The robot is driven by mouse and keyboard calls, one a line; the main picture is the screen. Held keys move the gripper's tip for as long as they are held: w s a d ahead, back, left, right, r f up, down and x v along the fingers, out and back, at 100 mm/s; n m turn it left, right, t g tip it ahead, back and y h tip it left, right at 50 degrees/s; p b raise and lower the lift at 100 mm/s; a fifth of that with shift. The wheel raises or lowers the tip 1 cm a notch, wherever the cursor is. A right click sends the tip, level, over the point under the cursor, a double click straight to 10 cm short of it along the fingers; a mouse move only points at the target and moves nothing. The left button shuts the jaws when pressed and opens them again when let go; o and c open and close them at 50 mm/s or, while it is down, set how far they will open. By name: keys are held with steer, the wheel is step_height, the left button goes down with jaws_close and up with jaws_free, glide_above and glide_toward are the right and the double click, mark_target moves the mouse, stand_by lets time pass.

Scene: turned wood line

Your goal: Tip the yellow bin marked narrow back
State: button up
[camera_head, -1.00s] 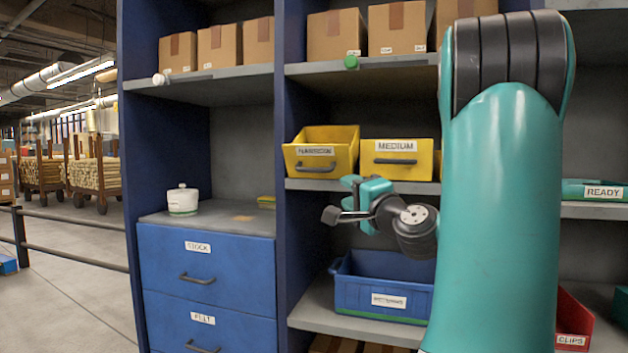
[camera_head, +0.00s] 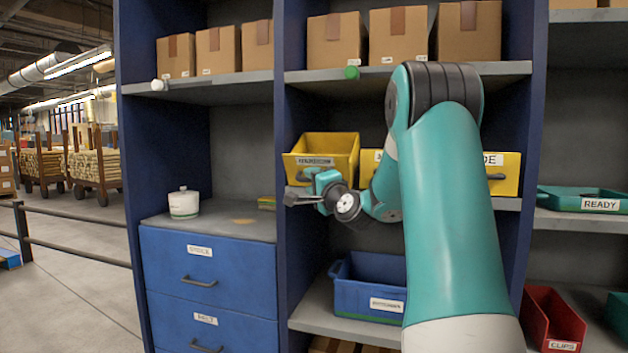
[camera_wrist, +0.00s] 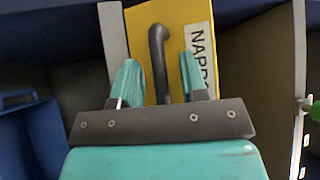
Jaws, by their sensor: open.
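The yellow bin marked narrow (camera_head: 325,146) stands at the left end of the middle shelf, its front tilted out with the opening facing up and forward. Its dark handle (camera_wrist: 158,60) shows in the wrist view between my two teal fingers, beside the white label. My gripper (camera_head: 300,192) is open, just in front of and below the bin's front; it also shows in the wrist view (camera_wrist: 160,78). The fingers stand on either side of the handle, and I cannot tell whether they touch it.
More yellow bins (camera_head: 505,173) stand to the right on the same shelf (camera_head: 507,204), partly behind my arm. A blue bin (camera_head: 368,290) is on the shelf below. The blue upright (camera_head: 289,240) is close to my gripper's left.

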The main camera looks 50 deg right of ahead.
jaws_close()
